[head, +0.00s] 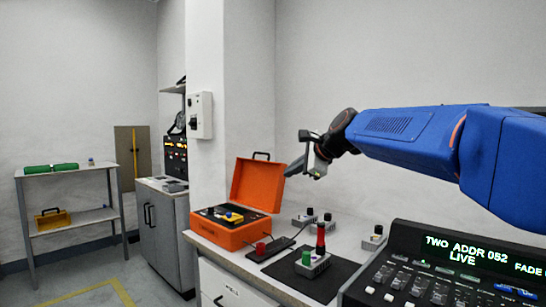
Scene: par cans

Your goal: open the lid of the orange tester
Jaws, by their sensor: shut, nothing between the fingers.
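The orange tester (228,236) is a case on the left end of the bench. Its orange lid (257,183) stands up, tilted back on the far side, with a dark handle on its top edge. Inside the case is a dark panel with yellow, blue and red parts. My gripper (303,170) is shut and empty, in the air to the right of the lid. A gap shows in the picture between the lid and the fingers; the distance in depth is hard to tell.
On the bench stand small boxes with knobs (310,219), a grey box with green and red parts (311,264) on a black mat (331,278), and a lighting console (450,265) at the front right. A pillar (232,90) rises behind the tester. A side shelf (70,172) stands far left.

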